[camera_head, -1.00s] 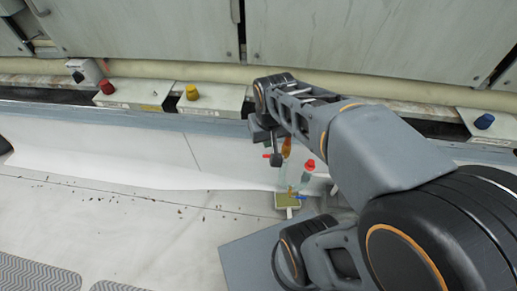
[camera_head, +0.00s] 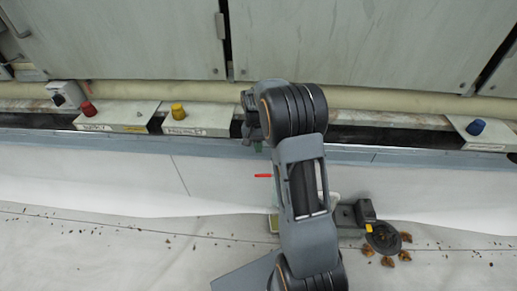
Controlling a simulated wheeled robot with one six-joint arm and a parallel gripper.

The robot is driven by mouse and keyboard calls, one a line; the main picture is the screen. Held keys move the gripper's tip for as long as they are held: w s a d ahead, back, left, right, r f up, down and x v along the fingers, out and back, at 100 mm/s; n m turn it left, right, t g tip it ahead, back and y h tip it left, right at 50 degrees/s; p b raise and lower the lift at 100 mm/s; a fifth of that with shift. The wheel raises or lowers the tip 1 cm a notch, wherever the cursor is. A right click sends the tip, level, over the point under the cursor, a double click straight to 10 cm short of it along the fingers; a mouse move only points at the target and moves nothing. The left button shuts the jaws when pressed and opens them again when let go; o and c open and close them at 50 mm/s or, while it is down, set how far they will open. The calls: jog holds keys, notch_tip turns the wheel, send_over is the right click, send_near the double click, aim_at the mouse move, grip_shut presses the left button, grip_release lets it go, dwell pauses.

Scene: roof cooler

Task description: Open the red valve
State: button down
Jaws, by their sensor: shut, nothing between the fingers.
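The red knob (camera_head: 88,108) stands on a pale labelled box at the left of the back ledge. A small red lever (camera_head: 263,176) sticks out leftward from behind my arm, low on the white sheet; what it belongs to is hidden. I cannot tell from the picture which of the two is the valve's handle. My gripper (camera_head: 252,121) shows only in part at the left of my wrist, in front of the ledge. It is shut and empty, and it is apart from the red knob. My arm covers the middle of the view.
A grey switch box (camera_head: 66,95) is at far left. A dark round piece (camera_head: 383,237) with brown leaves lies right of my arm. The white sheet (camera_head: 110,185) is clear at left.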

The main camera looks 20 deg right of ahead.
jog(key=b+x, duration=0.4)
jog(key=x, duration=0.6)
jog(key=shift+s+f, duration=0.1)
jog(key=shift+f, duration=0.3)
